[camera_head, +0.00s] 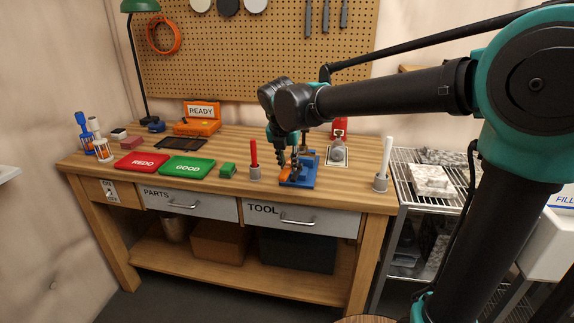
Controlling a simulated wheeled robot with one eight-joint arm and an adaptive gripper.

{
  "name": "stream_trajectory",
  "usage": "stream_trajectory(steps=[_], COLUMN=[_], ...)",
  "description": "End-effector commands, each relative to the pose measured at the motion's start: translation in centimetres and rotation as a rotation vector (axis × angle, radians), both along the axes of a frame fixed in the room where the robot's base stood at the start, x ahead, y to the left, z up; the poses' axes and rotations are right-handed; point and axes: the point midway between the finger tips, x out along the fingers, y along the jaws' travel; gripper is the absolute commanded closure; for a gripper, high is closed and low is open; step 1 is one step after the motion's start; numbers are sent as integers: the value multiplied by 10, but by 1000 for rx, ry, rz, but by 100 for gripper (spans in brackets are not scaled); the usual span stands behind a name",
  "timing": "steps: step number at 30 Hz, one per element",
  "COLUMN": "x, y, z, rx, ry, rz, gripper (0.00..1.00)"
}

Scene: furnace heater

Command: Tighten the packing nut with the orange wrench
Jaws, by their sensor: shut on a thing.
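My gripper (289,168) is over a blue stand (307,179) on the workbench, in front of the pegboard. It points down and is shut on the orange wrench (285,175), of which only a small orange part shows low beside the fingers at the stand's left side. The rest of the wrench is hidden by my gripper or too small to make out. The packing nut cannot be made out; my gripper and wrist cover much of the stand. I cannot tell whether the wrench is around the nut or beside it.
A red marker in a holder (254,167) stands just left of the stand. A grey round part on a pad (338,155) and a white stick in a holder (382,172) stand to the right. Red REDO (142,162) and green GOOD (187,167) mats lie left.

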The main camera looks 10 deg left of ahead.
Motion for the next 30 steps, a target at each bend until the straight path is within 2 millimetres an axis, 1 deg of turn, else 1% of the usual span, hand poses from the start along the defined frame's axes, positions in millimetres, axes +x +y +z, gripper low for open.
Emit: stream_trajectory(steps=[3, 18, 24, 30], x=[12, 56, 68, 73], y=[-1, -7, -8, -8], z=[0, 0, 0, 0], rx=[1, 0, 0, 0], ry=[0, 0, 0, 0], rz=[-2, -2, -1, -1], gripper=[100, 100, 100, 100])
